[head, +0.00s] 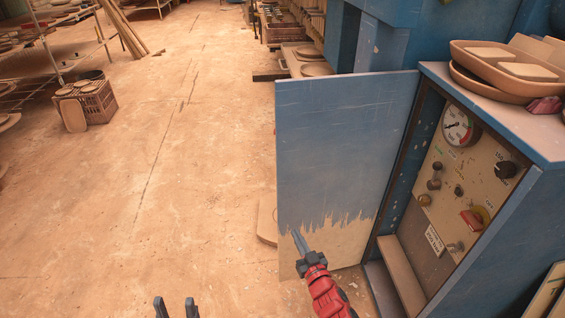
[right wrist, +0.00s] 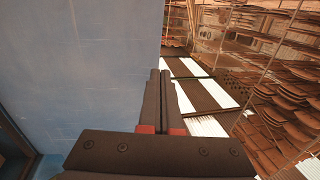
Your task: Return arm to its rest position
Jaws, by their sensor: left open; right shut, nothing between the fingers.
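My right gripper (head: 296,234) is on the end of my red arm at the bottom centre of the head view. It is shut and empty, in front of the lower part of the open blue cabinet door (head: 340,140). In the right wrist view its shut fingers (right wrist: 160,74) point away, with the blue door (right wrist: 75,70) filling the left side. I cannot tell whether the fingers touch the door. My left gripper (head: 176,303) shows only its two fingertips at the bottom edge of the head view, spread apart with nothing between them.
The blue cabinet (head: 530,185) stands at the right, its control panel (head: 450,180) with gauge (head: 458,127) and knobs exposed. Trays (head: 505,75) lie on top. A crate (head: 97,103) and shelving (head: 60,45) stand at the far left. The floor (head: 190,150) between is largely clear.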

